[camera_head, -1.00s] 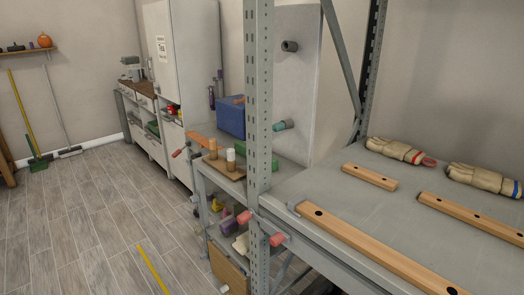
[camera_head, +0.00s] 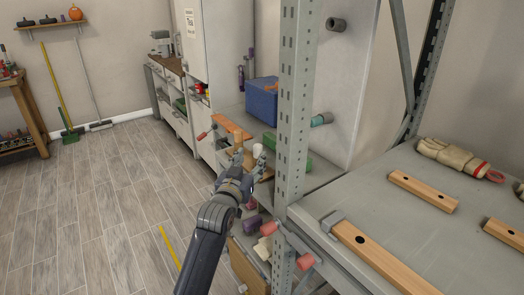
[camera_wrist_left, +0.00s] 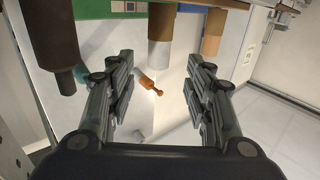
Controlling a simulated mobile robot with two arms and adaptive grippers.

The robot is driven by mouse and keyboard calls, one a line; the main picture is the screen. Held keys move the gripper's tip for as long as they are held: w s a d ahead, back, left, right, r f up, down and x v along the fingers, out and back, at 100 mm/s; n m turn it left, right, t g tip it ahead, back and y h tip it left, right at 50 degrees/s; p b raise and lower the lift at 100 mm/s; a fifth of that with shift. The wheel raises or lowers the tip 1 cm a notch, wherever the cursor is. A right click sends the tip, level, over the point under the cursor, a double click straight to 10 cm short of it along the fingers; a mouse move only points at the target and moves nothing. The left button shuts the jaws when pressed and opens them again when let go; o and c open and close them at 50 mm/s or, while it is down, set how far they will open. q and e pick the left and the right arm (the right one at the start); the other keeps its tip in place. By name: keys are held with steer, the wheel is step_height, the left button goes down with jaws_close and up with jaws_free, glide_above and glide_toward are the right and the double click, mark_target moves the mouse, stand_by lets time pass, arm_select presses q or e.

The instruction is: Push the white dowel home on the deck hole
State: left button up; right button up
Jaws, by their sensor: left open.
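The white dowel (camera_head: 257,150) shows its pale top just beyond my left gripper (camera_head: 250,159) in the head view. In the left wrist view the white dowel (camera_wrist_left: 160,52) comes down from the top edge, pale at its near end and brown behind. It lies in line with the gap between the fingers of my left gripper (camera_wrist_left: 160,66), which are open and hold nothing. A plain wooden dowel (camera_wrist_left: 212,32) stands to its right there. The deck hole is hidden, so I cannot tell how deep the dowel sits. My right gripper is not in view.
A grey rack upright (camera_head: 293,110) stands right of my arm. The large shelf carries drilled wooden bars (camera_head: 423,190) and a glove (camera_head: 450,157). A blue bin (camera_head: 262,98) and a green block (camera_head: 268,140) lie behind the dowel.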

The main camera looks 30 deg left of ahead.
mark_target(257, 151)
arm_select(q)
steer(key=shift+w+a+r, duration=0.1)
steer(key=shift+w+r, duration=0.15)
steer(key=shift+w, duration=0.1)
steer(key=shift+w+a+f, duration=0.15)
steer(key=shift+w+f, duration=0.05)
steer(key=shift+w, duration=0.4)
steer(key=shift+w+a, duration=0.1)
steer(key=shift+w, duration=0.25)
steer(key=p+x, duration=0.1)
steer(key=x, duration=0.2)
steer(key=shift+w, duration=0.3)
steer(key=shift+w+a+f, duration=0.1)
steer(key=shift+w+a, duration=0.1)
steer(key=shift+w, duration=0.3)
steer(key=shift+s, duration=0.1)
steer(key=c, duration=1)
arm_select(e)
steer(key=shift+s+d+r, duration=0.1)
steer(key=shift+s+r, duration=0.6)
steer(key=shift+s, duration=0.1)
